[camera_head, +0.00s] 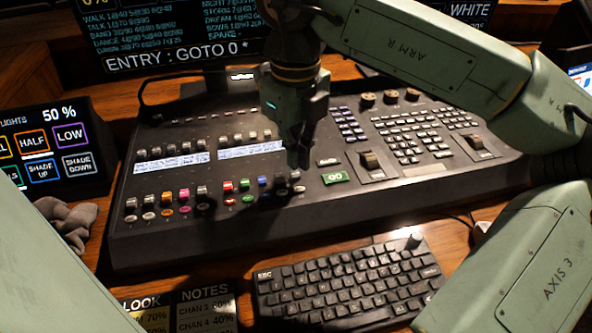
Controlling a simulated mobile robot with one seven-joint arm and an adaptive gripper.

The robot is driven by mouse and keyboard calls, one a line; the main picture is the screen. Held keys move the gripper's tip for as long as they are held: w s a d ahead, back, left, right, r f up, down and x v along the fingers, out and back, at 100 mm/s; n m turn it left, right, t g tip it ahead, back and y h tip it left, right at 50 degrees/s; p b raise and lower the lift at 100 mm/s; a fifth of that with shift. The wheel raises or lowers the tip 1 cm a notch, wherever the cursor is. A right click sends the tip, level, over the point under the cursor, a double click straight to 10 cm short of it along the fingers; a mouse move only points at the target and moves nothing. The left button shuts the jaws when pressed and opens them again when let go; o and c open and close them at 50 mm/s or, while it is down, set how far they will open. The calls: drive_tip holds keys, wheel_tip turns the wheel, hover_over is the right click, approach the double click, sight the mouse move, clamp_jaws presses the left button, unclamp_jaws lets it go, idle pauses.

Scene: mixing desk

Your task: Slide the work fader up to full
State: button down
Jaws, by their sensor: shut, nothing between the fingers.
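The mixing desk (330,222) is a dark console that fills the middle of the view. A row of fader caps runs along its front left, among them an orange cap (184,195), a red cap (228,187) and a blue cap (262,181). Which one is the work fader I cannot tell, as no label naming it is readable. My gripper (298,166) points down over the desk at the right end of this row. Its fingers are shut and empty. They hide part of the desk behind them, and whether they touch a cap I cannot tell.
A green GO button (335,177) lies right of my gripper, with a larger lever (370,161) beyond it. A keyboard (345,284) lies in front of the desk. A lights panel (50,145) at the left reads 50 %. A screen (165,62) stands behind.

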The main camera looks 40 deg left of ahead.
sight(296, 175)
drive_tip(key=shift+f, duration=0.15)
idle(0.3)
drive_tip(key=shift+f+b, duration=0.4)
drive_tip(key=shift+b, duration=0.1)
drive_tip(key=shift+f+b, duration=0.45)
drive_tip(key=shift+f, duration=0.05)
idle(0.6)
